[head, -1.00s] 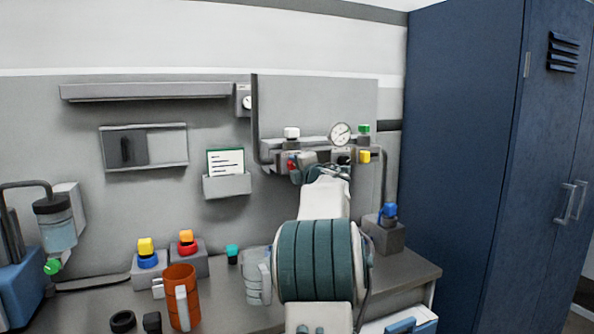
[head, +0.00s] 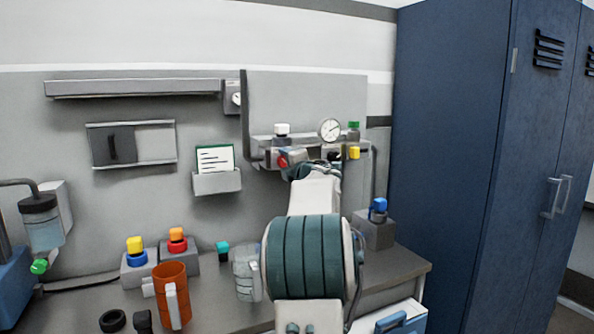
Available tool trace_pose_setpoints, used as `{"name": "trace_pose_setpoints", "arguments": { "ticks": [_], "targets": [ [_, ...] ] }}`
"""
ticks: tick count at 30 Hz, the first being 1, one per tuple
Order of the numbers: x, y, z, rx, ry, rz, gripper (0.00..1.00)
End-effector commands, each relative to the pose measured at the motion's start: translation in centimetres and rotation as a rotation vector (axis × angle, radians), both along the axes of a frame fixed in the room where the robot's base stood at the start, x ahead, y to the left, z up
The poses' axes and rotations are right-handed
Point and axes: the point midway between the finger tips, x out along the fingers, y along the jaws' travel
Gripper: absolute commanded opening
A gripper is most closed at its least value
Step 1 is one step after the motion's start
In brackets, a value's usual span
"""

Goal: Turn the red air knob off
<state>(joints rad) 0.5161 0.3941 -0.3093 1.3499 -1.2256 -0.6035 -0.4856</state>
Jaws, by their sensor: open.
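The red air knob (head: 283,161) sits on the left part of the pipe assembly on the grey wall panel, below a white cap (head: 282,130). It shows just left of my gripper (head: 293,158), and its right side is partly covered. My gripper is open and small in the head view, at the upper end of my raised arm. I cannot tell whether its fingers touch the knob or surround it.
A round gauge (head: 330,130), a green cap (head: 353,130) and a yellow knob (head: 354,152) are close by on the right. Below, the bench holds an orange mug (head: 172,290) and several coloured buttons. A blue locker (head: 450,170) stands at right.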

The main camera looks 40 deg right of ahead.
Motion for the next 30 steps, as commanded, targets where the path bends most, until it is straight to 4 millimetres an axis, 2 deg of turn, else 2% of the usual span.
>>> {"name": "trace_pose_setpoints", "arguments": {
  "ticks": [18,24,30],
  "targets": [
    [-10.6,2.5,0.0,0.0,-0.001,-0.002,0.59],
    [-12.5,2.9,0.0,0.0,0.0,-0.001,0.59],
    [-12.9,3.0,0.0,0.0,0.001,-0.001,0.59]
  ]
}}
